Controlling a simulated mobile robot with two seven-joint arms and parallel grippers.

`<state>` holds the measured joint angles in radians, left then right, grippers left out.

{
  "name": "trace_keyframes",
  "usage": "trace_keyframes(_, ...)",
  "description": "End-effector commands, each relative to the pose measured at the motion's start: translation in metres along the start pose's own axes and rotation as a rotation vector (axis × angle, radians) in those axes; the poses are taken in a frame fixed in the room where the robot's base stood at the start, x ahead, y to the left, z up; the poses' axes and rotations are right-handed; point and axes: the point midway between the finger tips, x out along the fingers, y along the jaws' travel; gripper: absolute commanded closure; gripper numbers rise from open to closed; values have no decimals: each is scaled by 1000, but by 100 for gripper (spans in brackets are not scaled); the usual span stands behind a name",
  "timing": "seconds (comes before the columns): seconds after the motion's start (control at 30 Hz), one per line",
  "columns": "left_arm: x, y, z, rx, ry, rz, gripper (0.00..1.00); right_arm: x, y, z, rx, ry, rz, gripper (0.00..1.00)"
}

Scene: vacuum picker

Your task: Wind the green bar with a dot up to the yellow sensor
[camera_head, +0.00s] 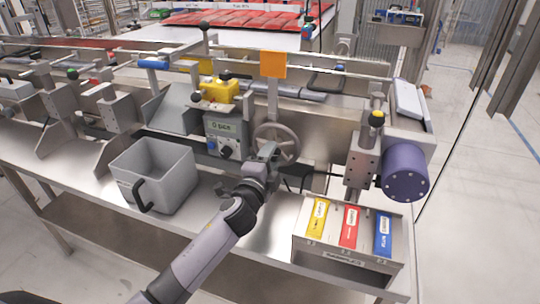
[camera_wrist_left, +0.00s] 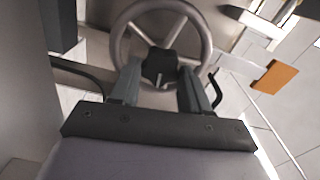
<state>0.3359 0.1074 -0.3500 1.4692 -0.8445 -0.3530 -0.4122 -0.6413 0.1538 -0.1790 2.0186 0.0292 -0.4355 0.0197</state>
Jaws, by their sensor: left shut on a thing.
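A grey spoked handwheel (camera_head: 296,147) stands at the middle of the machine. My left gripper (camera_head: 266,153) is at the wheel's lower left in the head view. In the left wrist view, the wheel (camera_wrist_left: 207,38) lies straight ahead, and my left gripper (camera_wrist_left: 160,84) is shut on a dark knob (camera_wrist_left: 159,66) at its lower part. A yellow block (camera_head: 218,89), perhaps the yellow sensor, sits above the grey display box (camera_head: 227,138). I cannot make out a green bar with a dot. My right gripper is not in view.
A grey bin (camera_head: 165,170) with a black handle stands left of my arm. A box with yellow, red and blue labels (camera_head: 340,255) stands at the right. A purple cylinder (camera_head: 405,172) juts out at the right, and an orange plate (camera_head: 273,64) rises behind the wheel.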

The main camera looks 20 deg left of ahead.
Motion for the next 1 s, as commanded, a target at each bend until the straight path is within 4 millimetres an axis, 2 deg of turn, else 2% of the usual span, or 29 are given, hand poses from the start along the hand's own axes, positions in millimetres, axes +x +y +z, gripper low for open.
trace_keyframes(0.6,0,2,1,581,1,1,84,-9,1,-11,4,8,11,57)
trace_keyframes(1.0,0,3,2,838,0,1,84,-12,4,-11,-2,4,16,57)
